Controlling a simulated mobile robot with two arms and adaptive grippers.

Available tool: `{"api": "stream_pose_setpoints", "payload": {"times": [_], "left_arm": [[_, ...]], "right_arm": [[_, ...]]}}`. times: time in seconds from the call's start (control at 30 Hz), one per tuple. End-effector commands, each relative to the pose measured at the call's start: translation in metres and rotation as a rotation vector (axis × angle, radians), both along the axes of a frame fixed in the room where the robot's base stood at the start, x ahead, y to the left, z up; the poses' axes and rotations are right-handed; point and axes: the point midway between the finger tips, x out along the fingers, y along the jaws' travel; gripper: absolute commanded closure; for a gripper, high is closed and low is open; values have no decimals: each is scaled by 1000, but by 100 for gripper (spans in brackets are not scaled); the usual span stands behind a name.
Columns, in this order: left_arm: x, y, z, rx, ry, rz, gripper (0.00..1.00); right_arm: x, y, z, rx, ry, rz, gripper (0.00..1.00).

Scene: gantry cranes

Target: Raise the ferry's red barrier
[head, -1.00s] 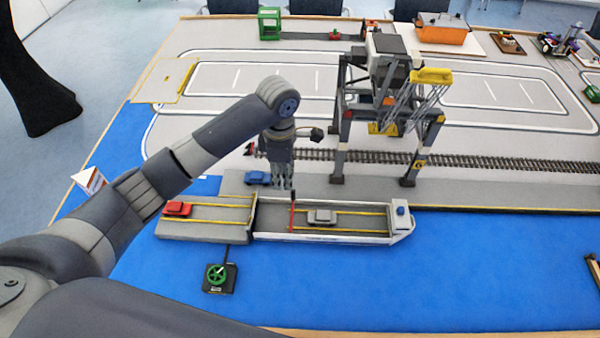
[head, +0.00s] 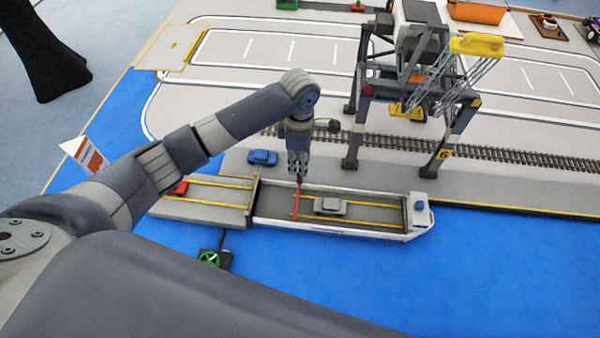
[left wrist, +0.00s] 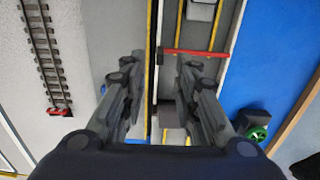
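The white-edged ferry (head: 330,229) lies on the blue water at the quay, its left end against a grey ramp (head: 205,207). Its red barrier (head: 296,203) is a thin bar lying across the deck near the ramp end. In the left wrist view the barrier (left wrist: 197,52) runs crosswise, just beyond the right fingertip. My left gripper (head: 298,178) points down over the barrier's quay-side end. In the left wrist view its fingers (left wrist: 158,65) are apart with nothing gripped between them. I cannot tell whether it touches the barrier. My right gripper is not in view.
A grey car (head: 330,206) stands on the ferry deck, a red car (head: 180,188) on the ramp, a blue car (head: 262,157) on the quay. A gantry crane (head: 410,75) stands right of my left gripper. A green handwheel (head: 210,258) is near the ramp. Water on the right is clear.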

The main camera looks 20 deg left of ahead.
Motion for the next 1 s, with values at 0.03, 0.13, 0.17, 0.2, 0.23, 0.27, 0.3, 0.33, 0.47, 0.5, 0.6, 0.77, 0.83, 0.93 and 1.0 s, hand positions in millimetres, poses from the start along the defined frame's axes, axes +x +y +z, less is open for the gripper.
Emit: {"api": "stream_pose_setpoints", "payload": {"times": [0.03, 0.13, 0.17, 0.2, 0.23, 0.27, 0.3, 0.33, 0.47, 0.5, 0.6, 0.77, 0.83, 0.93, 1.0], "left_arm": [[-1, 1, -9, 2, 4, 1, 72], [-1, 1, -29, 3, 3, 1, 72], [-1, 0, -34, 3, 3, 0, 72], [-1, 1, -41, 3, 3, 0, 72], [-1, 1, -45, 2, 0, 0, 72], [-1, 1, -50, 3, 2, 0, 72], [0, 0, -54, 1, 0, 0, 72], [0, 0, -58, 1, 0, 0, 72], [0, 0, -67, 1, -1, -1, 72], [0, 0, -68, 1, -1, -1, 72], [0, 0, -70, 0, -2, -1, 72], [0, 0, -70, 0, -2, -1, 72], [0, 0, -70, 0, -2, -1, 85], [0, 0, -70, 0, -1, -1, 100], [0, 0, -70, 0, -2, -1, 100]], "right_arm": [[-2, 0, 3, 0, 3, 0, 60], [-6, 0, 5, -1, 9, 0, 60], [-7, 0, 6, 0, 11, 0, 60], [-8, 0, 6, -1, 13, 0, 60], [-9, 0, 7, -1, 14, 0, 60], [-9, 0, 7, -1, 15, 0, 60], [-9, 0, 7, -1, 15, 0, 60], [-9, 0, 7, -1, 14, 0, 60], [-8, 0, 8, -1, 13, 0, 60], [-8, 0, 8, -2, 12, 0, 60], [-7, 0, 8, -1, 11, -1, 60], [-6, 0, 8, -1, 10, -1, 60], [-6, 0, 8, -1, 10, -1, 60], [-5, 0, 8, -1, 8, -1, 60], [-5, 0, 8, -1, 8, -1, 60]]}}
